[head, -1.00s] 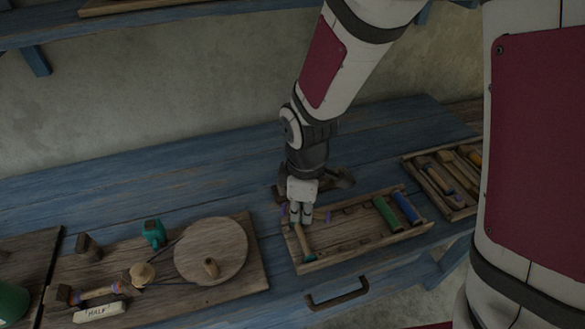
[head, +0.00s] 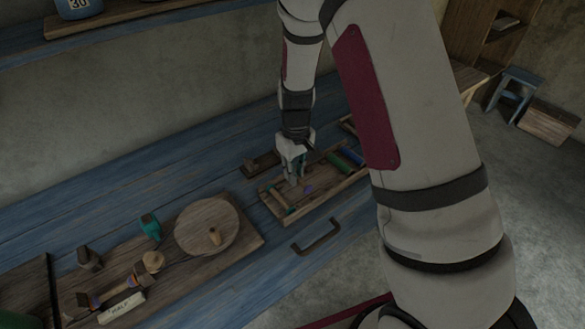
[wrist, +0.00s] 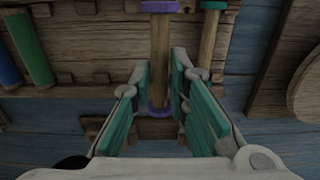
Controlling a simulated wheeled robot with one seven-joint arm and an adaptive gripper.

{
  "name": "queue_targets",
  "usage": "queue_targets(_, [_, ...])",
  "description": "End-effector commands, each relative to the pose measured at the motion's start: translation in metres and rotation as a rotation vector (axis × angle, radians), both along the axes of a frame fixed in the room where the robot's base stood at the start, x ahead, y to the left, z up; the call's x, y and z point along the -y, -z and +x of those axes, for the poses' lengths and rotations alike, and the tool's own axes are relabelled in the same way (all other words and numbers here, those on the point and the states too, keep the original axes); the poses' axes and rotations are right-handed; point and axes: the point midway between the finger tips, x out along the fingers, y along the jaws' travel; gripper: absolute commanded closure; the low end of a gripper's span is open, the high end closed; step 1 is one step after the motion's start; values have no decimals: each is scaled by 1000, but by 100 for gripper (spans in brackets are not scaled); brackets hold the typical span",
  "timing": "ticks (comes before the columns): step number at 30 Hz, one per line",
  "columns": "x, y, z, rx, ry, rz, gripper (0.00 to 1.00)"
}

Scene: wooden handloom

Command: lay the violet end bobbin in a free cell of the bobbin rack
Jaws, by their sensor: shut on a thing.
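My gripper (head: 293,182) is over the left half of the bobbin rack (head: 318,208). In the wrist view its teal-padded fingers (wrist: 163,65) are shut on the wooden shaft of the violet end bobbin (wrist: 160,45). One violet end is near the view's top, the other between the fingers. In the head view only one violet end (head: 308,188) shows. The bobbin lies roughly parallel to a teal-ended bobbin (wrist: 208,45) on its right. Whether it touches the rack floor, I cannot tell.
A green bobbin (wrist: 30,50) and a blue bobbin (wrist: 7,62) lie farther left in the wrist view. Bare cells lie between the green and held bobbins. A dark wooden piece (head: 261,164) sits behind the rack. A board with a round disc (head: 207,228) stands left.

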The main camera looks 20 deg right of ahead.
Motion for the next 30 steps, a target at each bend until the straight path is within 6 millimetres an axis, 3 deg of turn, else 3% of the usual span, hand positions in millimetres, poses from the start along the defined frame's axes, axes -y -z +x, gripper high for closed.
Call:
queue_targets(12, [0,39,0,-1,-1,0,98])
queue_targets(27, [0,45,-1,-1,-2,0,98])
queue_targets(28, [0,45,-1,-1,-2,0,80])
queue_targets(30, [0,45,-1,-1,-2,0,64])
